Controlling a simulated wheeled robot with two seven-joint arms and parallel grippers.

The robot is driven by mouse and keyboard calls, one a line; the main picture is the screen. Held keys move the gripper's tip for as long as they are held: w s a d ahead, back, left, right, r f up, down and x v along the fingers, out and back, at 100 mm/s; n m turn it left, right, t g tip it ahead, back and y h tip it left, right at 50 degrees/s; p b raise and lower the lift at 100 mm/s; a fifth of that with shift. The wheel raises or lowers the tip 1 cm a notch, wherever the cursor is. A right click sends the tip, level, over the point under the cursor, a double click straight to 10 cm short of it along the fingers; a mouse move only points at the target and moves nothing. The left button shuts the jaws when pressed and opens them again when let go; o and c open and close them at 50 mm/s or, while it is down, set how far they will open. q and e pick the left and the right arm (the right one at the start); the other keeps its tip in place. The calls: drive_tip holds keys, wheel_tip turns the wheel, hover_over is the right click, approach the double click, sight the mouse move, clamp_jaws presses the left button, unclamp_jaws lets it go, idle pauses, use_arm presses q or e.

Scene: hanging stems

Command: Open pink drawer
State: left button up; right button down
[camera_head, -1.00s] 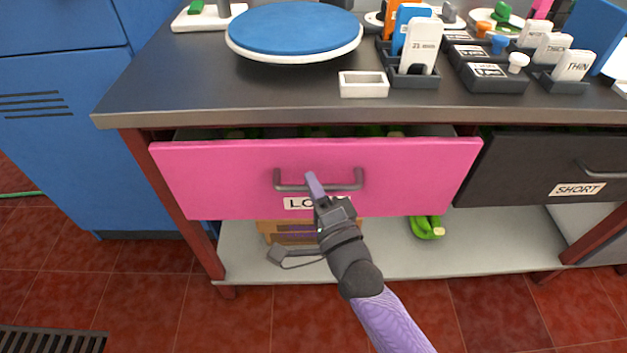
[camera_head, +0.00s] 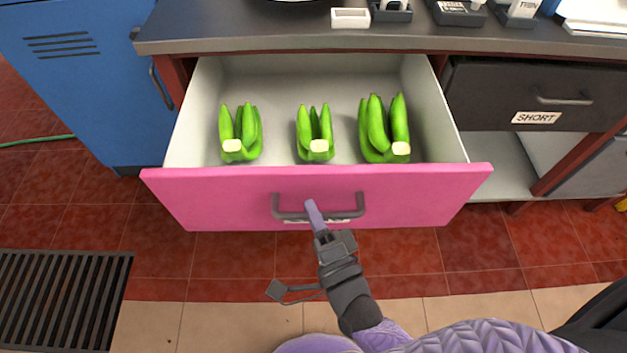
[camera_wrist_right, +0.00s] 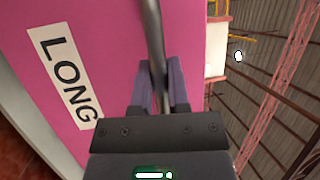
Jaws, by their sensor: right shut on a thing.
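The pink drawer (camera_head: 200,200) is pulled well out from the workbench, and its inside shows. Its grey bar handle (camera_head: 347,213) is on the front face. My right gripper (camera_head: 314,212) is shut on the handle near its middle. In the right wrist view the handle bar (camera_wrist_right: 154,35) runs between the two purple fingers of my right gripper (camera_wrist_right: 160,85). The label LONG (camera_wrist_right: 65,75) is on the pink front beside the handle; in the head view it is mostly hidden. My left gripper is not in view.
Three bunches of green bananas (camera_head: 240,132) lie in the drawer. A black drawer labelled SHORT (camera_head: 520,95) is at the right. A blue cabinet (camera_head: 80,80) stands at the left. A floor grate (camera_head: 60,300) is at the lower left.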

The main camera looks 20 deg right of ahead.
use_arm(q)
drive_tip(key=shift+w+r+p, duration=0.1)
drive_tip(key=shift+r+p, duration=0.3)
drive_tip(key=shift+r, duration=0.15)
use_arm(e)
drive_tip(key=s, duration=0.2)
drive_tip(key=s+a, duration=0.1)
drive_tip(key=s, duration=0.2)
drive_tip(key=shift+a, duration=0.2)
